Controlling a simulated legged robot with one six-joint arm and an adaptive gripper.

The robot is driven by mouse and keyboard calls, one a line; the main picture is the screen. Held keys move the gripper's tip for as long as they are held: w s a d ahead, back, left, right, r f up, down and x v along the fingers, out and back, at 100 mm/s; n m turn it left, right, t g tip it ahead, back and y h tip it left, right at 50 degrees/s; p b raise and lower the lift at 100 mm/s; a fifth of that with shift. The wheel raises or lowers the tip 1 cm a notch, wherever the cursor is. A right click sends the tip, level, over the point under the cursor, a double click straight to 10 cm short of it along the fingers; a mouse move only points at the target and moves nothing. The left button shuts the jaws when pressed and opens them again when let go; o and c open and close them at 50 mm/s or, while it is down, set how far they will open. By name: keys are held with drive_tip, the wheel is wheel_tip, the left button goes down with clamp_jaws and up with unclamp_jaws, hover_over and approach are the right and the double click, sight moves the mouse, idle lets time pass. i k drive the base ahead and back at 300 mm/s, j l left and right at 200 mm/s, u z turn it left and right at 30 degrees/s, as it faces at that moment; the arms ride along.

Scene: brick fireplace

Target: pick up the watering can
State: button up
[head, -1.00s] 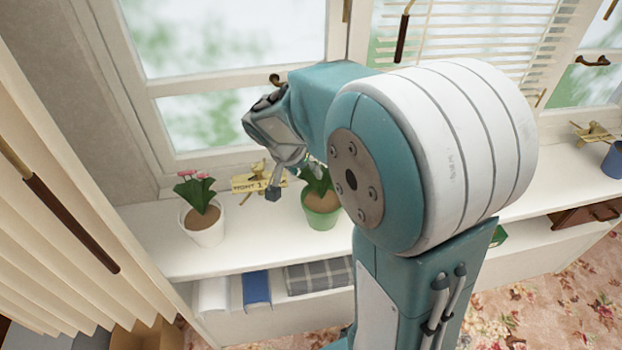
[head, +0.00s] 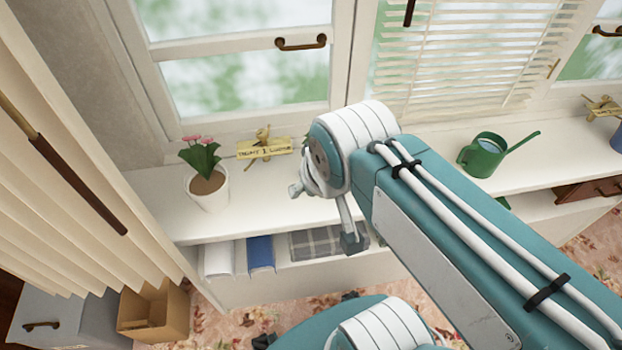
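The green watering can (head: 483,158) stands upright on the white windowsill shelf at the right, its long spout pointing up and right. Water-blue shows in its open top. My gripper (head: 350,240) is left of the can and well apart from it, in front of the shelf's edge with a finger pointing down. My own arm hides much of the gripper. I cannot tell how far the fingers are apart, and I see nothing held in the visible finger.
A white pot with a pink-flowered plant (head: 206,186) stands left on the shelf, beside a small yellow sign (head: 264,149). A blue cup (head: 616,136) is at the far right. Folded cloth (head: 314,243) and books lie below. A cardboard box (head: 153,312) is on the floor.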

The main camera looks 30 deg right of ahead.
sight(495, 151)
drive_tip(key=k+l+z, duration=0.3)
drive_tip(key=l+z, duration=0.35)
drive_tip(key=z, duration=0.9)
drive_tip(key=l+u, duration=0.1)
drive_tip(key=u, duration=1.45)
drive_tip(key=z, duration=1.55)
